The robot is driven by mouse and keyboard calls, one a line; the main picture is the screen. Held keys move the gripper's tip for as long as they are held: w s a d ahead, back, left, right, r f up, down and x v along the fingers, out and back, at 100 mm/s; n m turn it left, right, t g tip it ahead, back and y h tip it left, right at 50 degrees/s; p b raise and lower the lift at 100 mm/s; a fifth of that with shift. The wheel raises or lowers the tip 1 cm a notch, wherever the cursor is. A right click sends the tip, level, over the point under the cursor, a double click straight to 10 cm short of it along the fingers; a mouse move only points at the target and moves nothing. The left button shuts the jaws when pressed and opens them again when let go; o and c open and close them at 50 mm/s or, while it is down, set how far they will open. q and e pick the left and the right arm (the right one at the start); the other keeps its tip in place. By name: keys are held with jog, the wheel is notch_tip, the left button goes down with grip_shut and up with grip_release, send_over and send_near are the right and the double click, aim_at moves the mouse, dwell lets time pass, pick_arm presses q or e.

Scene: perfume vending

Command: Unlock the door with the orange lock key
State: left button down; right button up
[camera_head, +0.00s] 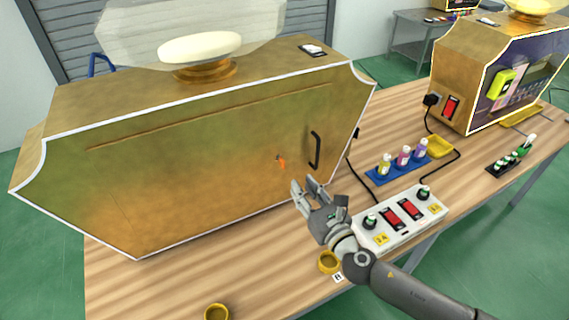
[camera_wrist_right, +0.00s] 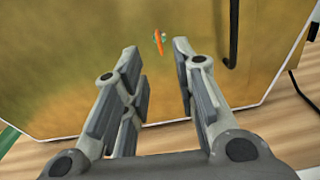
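The orange lock key (camera_head: 281,162) sits on the front panel of the large gold machine (camera_head: 200,165), left of the black door handle (camera_head: 316,150). In the right wrist view the key (camera_wrist_right: 158,42) is small and orange, on the gold door (camera_wrist_right: 80,60), beyond and between the fingertips. The handle (camera_wrist_right: 233,35) is to its right there. My right gripper (camera_head: 308,190) is open and empty, in front of the panel, below and right of the key. It also shows in the right wrist view (camera_wrist_right: 155,60), apart from the key. My left gripper is not in view.
A white power strip (camera_head: 400,218) with red switches lies right of my right gripper. A blue tray (camera_head: 400,170) of small bottles stands behind it. Yellow rings (camera_head: 328,262) (camera_head: 216,313) lie at the front. A second gold machine (camera_head: 455,60) stands at right.

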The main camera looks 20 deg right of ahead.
aim_at(284, 164)
jog(key=shift+n, duration=0.3)
jog(key=p+x, duration=0.1)
jog(key=x, duration=1)
jog(key=shift+a, duration=0.1)
jog(key=shift+s, duration=0.1)
jog(key=shift+c, duration=0.3)
grip_shut()
